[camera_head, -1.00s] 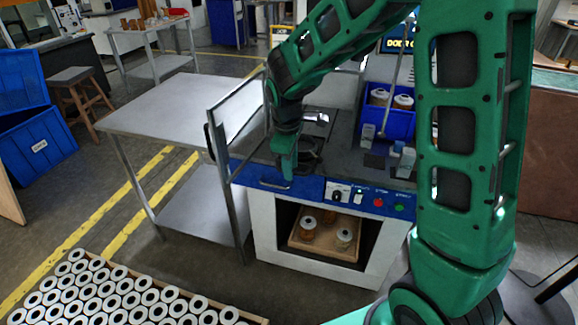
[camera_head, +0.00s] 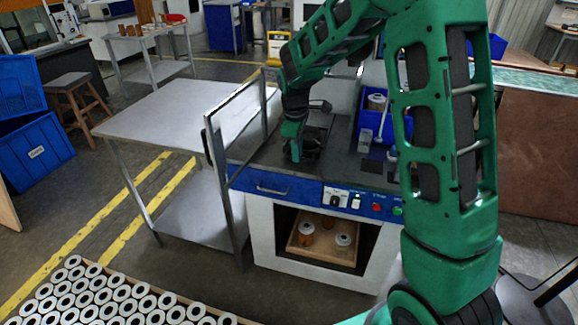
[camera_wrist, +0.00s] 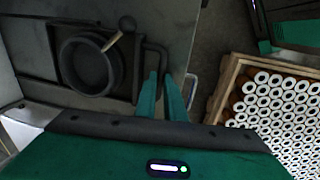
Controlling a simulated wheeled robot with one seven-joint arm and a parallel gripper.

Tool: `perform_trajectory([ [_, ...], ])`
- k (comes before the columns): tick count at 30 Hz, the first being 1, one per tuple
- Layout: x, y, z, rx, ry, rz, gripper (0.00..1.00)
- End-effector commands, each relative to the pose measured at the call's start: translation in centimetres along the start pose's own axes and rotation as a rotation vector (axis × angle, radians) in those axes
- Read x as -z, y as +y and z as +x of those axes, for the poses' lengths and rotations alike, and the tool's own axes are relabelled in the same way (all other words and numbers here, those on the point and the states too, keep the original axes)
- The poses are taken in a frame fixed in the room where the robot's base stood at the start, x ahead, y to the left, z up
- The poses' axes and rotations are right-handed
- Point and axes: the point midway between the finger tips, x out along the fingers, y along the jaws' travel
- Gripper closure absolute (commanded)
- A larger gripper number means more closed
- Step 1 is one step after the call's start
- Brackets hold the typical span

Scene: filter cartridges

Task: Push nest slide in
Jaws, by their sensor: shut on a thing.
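The nest slide (camera_wrist: 68,88) is a dark plate with a black round nest ring (camera_wrist: 92,66) on it, in the wrist view. A small light-tipped lever (camera_wrist: 120,34) stands at the ring's edge. A dark bent bar handle (camera_wrist: 163,52) sticks out from the slide's right side. My gripper (camera_wrist: 164,80) has its two green fingers shut on this handle. The ring looks empty. In the head view my gripper (camera_head: 294,156) is low over the front part of the machine's dark top and hides most of the slide.
A framed guard panel (camera_head: 240,120) stands upright left of my gripper. A blue bin (camera_head: 369,121) with white-topped cartridges is at right. Below, an open bay holds a wooden tray (camera_head: 325,257) with cartridges. A crate of white cartridges (camera_wrist: 228,88) lies beyond the machine's edge. A steel table (camera_head: 160,108) stands left.

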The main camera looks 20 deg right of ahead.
Motion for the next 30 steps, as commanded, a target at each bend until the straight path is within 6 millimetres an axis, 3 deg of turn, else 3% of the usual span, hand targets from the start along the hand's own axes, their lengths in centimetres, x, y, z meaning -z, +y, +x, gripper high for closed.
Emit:
perform_trajectory([
  [3,0.2,2.6,0.4,-0.001,0.004,-0.002,1.0],
  [6,0.2,3.7,0.6,0.0,0.003,-0.003,1.0],
  [17,0.2,4.0,0.7,0.0,0.003,-0.005,1.0],
  [18,0.2,4.0,0.7,0.0,0.003,-0.005,0.81],
  [19,0.2,4.0,0.7,0.0,0.003,-0.005,0.74],
  [30,0.1,4.0,0.4,-0.001,0.002,-0.003,0.72],
])
